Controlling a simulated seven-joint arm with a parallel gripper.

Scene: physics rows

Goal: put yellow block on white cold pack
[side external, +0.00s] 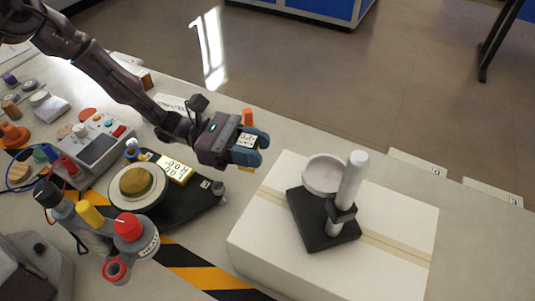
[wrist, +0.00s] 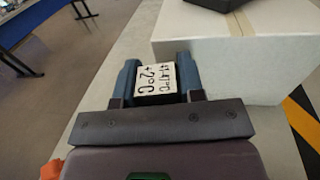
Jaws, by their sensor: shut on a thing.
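My gripper (side external: 250,150) is shut on a small block and holds it near the left side of the big white box. In the wrist view the held block (wrist: 160,78) sits between the blue fingers, with a pale top lettered "+2°C" and a dark near side. A bit of yellow shows under the fingers in the side view. Another yellow lettered block (side external: 174,169) lies on the black stand to the left. A whitish pack (side external: 50,109) lies at the far left; I cannot tell if it is the cold pack.
The big white box (side external: 270,240) carries a black stand (side external: 323,232) with a white post and round dish. An orange piece (side external: 247,117) stands behind my gripper.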

